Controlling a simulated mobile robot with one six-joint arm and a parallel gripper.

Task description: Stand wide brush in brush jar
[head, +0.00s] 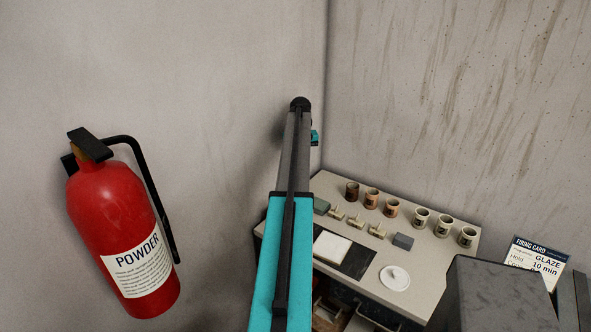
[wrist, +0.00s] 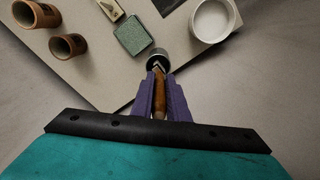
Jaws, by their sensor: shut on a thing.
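In the wrist view my gripper (wrist: 158,76), with purple fingers, is shut on the wide brush (wrist: 159,103). Its brown wooden handle lies between the fingers, and a dark, silvery round end (wrist: 157,57) shows beyond the tips. I cannot make out the bristles. A white, round, open-topped vessel (wrist: 211,20), perhaps the brush jar, stands on the table to the upper right of the gripper, apart from the brush. In the head view my arm hides the gripper, the brush and that vessel.
The table (head: 437,262) stands in the wall corner. Brown cups (head: 371,198), pale cups (head: 443,226), small stamps (head: 355,222), a green block (wrist: 133,35), a grey block (head: 403,241) and a white dish (head: 395,277) stand on it. A red extinguisher (head: 120,235) is at left.

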